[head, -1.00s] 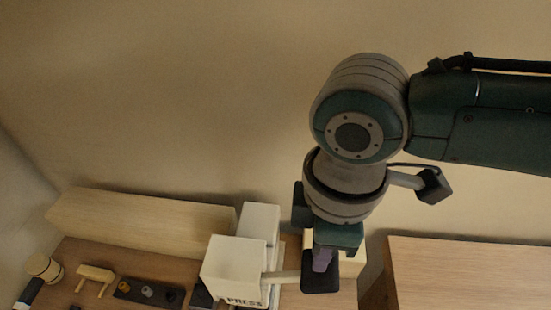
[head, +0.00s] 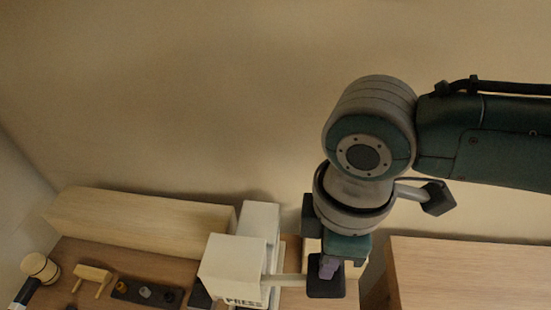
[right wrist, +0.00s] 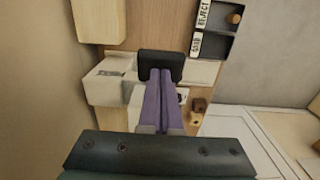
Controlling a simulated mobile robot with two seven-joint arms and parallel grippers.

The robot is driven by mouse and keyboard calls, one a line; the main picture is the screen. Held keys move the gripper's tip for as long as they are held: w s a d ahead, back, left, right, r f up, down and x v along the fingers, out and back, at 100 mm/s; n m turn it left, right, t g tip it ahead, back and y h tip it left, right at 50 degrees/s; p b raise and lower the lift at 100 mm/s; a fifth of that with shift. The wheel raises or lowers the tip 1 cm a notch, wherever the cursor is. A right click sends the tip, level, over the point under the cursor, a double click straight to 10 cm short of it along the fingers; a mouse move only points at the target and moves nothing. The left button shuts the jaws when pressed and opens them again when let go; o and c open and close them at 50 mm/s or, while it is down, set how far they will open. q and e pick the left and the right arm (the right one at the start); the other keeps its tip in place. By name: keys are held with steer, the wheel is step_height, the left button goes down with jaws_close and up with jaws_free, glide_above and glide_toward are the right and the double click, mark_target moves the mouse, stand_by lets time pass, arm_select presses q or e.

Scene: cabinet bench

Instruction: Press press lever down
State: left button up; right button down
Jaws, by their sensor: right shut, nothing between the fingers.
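The press (head: 232,270) is a white block marked PRESS on the bench in the head view. Its lever (head: 285,280) is a pale bar sticking out to the right, ending in a dark square pad (head: 326,289). My right gripper (head: 328,272) points down at the pad, its purple fingers shut and empty. In the right wrist view the shut fingers (right wrist: 160,80) reach the dark pad (right wrist: 160,57) and overlap it; they look to be on it, though exact contact is hard to tell. My left gripper is not in view.
Left of the press lie a dark tray of small parts (head: 145,292), a small wooden stand (head: 92,275) and a mallet (head: 38,268). A long wooden block (head: 140,220) stands behind. Labelled bins (right wrist: 214,30) show in the right wrist view. A wooden surface (head: 470,270) lies right.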

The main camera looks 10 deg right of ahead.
mark_target(334, 275)
steer(key=shift+f, duration=0.1)
steer(key=shift+s+d+f+b, duration=0.1)
steer(key=shift+d+f+b, duration=0.15)
steer(key=shift+f, duration=0.25)
steer(key=shift+d+f+b, duration=0.15)
steer(key=shift+f+b, duration=0.15)
steer(key=shift+f, duration=0.15)
steer(key=shift+s+d+f+b, duration=0.1)
steer(key=shift+d+f+b, duration=0.15)
steer(key=shift+f+b, duration=0.55)
steer(key=shift+f, duration=0.2)
steer(key=r+p, duration=0.2)
steer(key=r, duration=0.1)
steer(key=a+r+p, duration=0.1)
steer(key=r+p, duration=0.2)
steer(key=a+r+p, duration=0.1)
steer(key=r+p, duration=0.1)
steer(key=p, duration=0.1)
steer(key=shift+w+a+r, duration=0.1)
steer(key=shift+w+r, duration=0.2)
steer(key=shift+r, duration=0.1)
steer(key=shift+f, duration=0.1)
